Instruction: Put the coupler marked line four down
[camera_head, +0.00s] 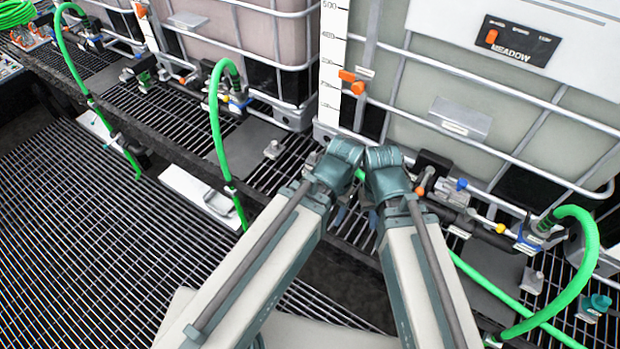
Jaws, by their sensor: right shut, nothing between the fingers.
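My two arms reach in from below and their teal joints meet near the middle. Only a small part of my right gripper (368,196) shows between and behind these joints; it is shut and empty. My left gripper is hidden behind its arm. Green hoses run along the totes: a left hose (68,45), a middle hose (215,125) and a right hose (585,265). A straight green hose (500,297) runs low toward the right. I cannot read a line four mark, so I cannot tell which coupler is meant.
A large caged tote (470,110) with a plate reading MEADOW (517,42) stands behind my arms. Valves with blue and yellow parts (500,228) line its foot. The ledge grating (180,120) has a raised dark edge. Open floor grating (60,220) lies at left.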

